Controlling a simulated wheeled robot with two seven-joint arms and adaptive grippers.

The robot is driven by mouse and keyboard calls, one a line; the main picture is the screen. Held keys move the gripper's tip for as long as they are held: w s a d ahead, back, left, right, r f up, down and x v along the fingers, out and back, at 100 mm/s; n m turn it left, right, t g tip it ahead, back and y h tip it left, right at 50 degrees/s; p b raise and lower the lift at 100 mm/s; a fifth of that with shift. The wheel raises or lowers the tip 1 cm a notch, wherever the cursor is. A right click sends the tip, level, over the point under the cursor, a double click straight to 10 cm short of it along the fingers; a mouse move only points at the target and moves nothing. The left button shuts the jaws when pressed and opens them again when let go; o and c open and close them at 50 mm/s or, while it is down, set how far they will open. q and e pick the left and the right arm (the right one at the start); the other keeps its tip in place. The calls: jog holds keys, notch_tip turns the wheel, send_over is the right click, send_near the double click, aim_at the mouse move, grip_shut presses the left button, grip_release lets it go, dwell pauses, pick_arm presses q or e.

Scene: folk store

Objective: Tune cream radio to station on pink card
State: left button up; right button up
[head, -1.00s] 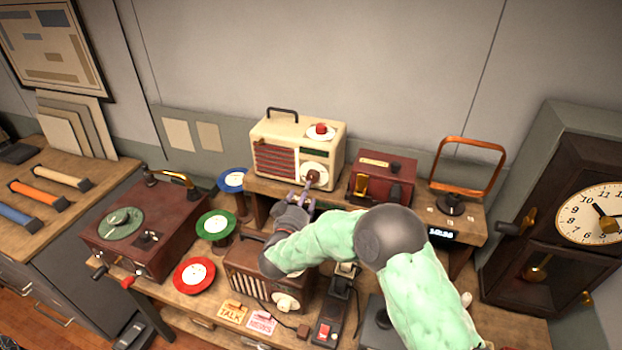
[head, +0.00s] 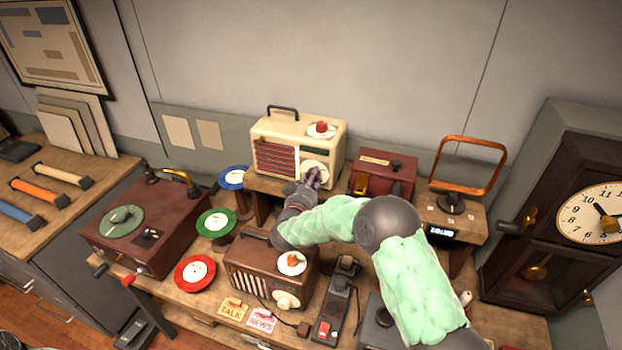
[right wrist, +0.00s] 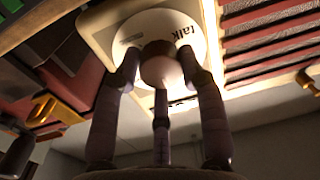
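The cream radio (head: 270,132) stands on a raised shelf at the back, with red slats, a white dial on its front and a red knob (head: 321,126) on top. My right gripper (head: 308,181) is at the front dial. In the right wrist view, its fingers (right wrist: 160,75) lie around the dial's brown knob (right wrist: 158,65); I cannot tell whether they press on it. "talk" shows on the white dial (right wrist: 126,38), upside down. The pink card (head: 262,320) reads NEWS and lies on the bench beside an orange-yellow TALK card (head: 233,310). My left gripper is not in view.
A brown radio (head: 262,268) stands below my right forearm. A dark red box (head: 372,163) sits right of the cream radio. A small display (head: 446,235) is at the shelf's right. A record player (head: 160,220) and coloured discs are at left.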

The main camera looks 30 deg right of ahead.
jog(key=shift+r, duration=0.15)
jog(key=shift+c, duration=1.4)
jog(key=shift+d+m+h+b, duration=0.15)
jog(key=shift+m+h+b, duration=0.25)
jog(key=shift+m+b, duration=6.45)
jog(key=shift+n+b, duration=0.65)
jog(key=shift+b, duration=0.1)
jog(key=o, duration=1.1)
jog(key=shift+o, duration=0.2)
jog(key=shift+s, duration=0.15)
